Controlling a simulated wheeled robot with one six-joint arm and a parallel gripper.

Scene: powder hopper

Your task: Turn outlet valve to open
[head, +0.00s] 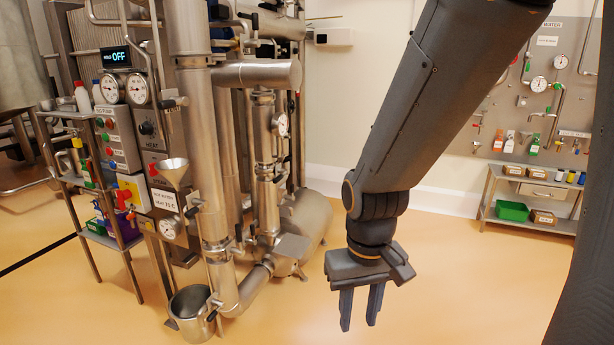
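My gripper (359,318) hangs at the lower middle of the head view, pointing down over the floor. Its two dark fingers are apart with nothing between them. The steel processing machine (205,150) stands to its left, clear of the fingers. A small dark valve handle (216,304) shows low on the machine, beside a steel pot (190,314). Other dark handles show on the pipes above, and I cannot tell for certain which one belongs to the outlet valve or how it is set. A steel funnel (173,172) sits on the machine's front.
A control panel (115,140) with gauges and a display reading OFF is at the left, beside a shelf rack (85,185) with bottles. A wall panel (540,90) and a low steel bench (530,218) stand at the right. The floor between is clear.

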